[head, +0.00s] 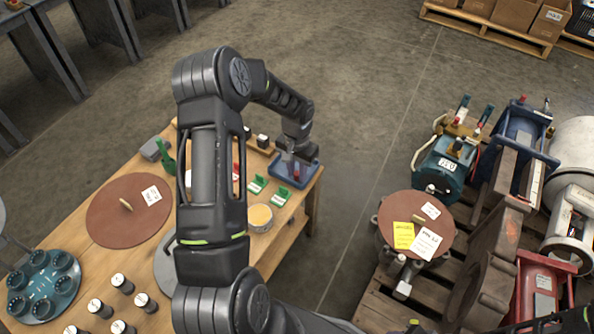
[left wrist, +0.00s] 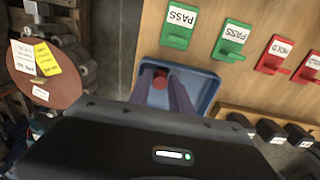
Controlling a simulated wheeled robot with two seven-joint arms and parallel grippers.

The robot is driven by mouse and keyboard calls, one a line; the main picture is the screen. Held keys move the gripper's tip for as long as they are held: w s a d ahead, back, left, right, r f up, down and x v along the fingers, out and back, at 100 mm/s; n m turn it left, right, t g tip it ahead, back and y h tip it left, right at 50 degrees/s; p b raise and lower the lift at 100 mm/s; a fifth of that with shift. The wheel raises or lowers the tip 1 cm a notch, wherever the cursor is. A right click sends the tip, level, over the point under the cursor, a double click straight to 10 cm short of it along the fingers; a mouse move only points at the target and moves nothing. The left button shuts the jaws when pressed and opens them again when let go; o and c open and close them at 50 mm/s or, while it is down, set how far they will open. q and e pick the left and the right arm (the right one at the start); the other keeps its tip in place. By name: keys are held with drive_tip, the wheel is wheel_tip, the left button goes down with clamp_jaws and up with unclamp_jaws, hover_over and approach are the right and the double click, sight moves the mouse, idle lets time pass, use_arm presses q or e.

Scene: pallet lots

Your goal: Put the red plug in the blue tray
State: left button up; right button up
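The blue tray (head: 312,174) sits at the right end of the wooden table; it also shows in the left wrist view (left wrist: 211,91). My left gripper (head: 294,166) points down over the tray, its fingers reaching inside the rim. In the left wrist view the round red plug (left wrist: 160,79) lies between the two fingertips, which appear to touch it on both sides. I cannot tell whether the plug rests on the tray floor. My left arm covers part of the table in the head view. My right gripper is not in view.
Green PASS stands (left wrist: 233,38) and red HOLD stands (left wrist: 273,55) are beside the tray. Dark blocks (left wrist: 270,131) sit in a wooden rack near it. A brown disc (head: 127,207) and several cylinders lie on the left of the table. A pallet with machines (head: 443,166) stands right, across a floor gap.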

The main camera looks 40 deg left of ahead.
sight(297, 173)
use_arm(q)
wheel_tip(297, 173, up, 12)
drive_tip(key=p, duration=0.2)
idle(0.4)
drive_tip(key=shift+r, duration=0.1)
idle(0.6)
drive_tip(key=s+d+f+h, duration=0.25)
drive_tip(key=d+f, duration=0.45)
drive_tip(key=d, duration=0.4)
drive_tip(key=s+d+f+h, duration=0.1)
drive_tip(key=s+d+f, duration=0.3)
drive_tip(key=d+f, duration=0.5)
drive_tip(key=s+d+f, duration=0.3)
drive_tip(key=s+d, duration=1)
drive_tip(key=s, duration=0.2)
drive_tip(key=shift+n+t+h, duration=0.3)
drive_tip(key=shift+t+h, duration=0.05)
drive_tip(key=shift+t, duration=0.05)
